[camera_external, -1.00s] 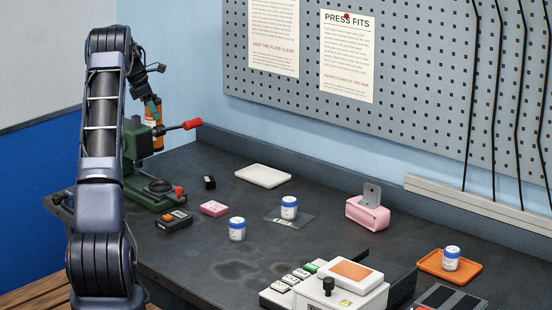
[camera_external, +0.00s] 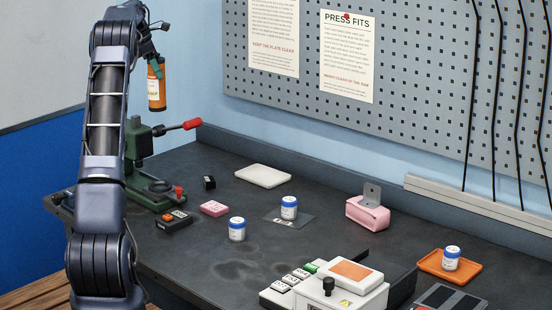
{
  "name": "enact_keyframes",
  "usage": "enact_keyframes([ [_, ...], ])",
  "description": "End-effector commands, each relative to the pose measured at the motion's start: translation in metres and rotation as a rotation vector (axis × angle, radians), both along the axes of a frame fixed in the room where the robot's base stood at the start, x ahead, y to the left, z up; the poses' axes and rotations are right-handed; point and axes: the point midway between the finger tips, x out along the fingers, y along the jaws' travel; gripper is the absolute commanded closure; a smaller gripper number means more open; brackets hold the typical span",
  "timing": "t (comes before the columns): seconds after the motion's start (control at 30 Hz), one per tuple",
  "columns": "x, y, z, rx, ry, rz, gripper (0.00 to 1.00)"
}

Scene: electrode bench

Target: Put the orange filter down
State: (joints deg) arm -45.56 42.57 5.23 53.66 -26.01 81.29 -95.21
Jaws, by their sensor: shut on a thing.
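The orange filter (camera_external: 156,95) is a small upright cylinder with a pale label and dark ends. My gripper (camera_external: 154,70) is shut on its upper part, with green fingers showing. The filter hangs in the air above and a little right of the green press, in front of the blue wall. Nothing touches it from below. Part of my gripper is hidden behind my arm.
The green press (camera_external: 140,142) with a red-tipped lever stands at the bench's left end. Bare bench lies around (camera_external: 330,240) the middle.

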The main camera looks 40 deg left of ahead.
Motion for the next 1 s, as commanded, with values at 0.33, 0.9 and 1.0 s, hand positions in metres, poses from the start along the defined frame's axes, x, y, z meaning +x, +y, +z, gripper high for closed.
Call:
enact_keyframes([
  [0.33, 0.071, -0.118, 0.004, 0.002, 0.002, -0.066, 1.00],
  [0.9, 0.142, -0.343, 0.005, 0.003, 0.000, -0.172, 1.00],
  [1.0, 0.147, -0.381, 0.005, 0.003, -0.001, -0.189, 1.00],
])
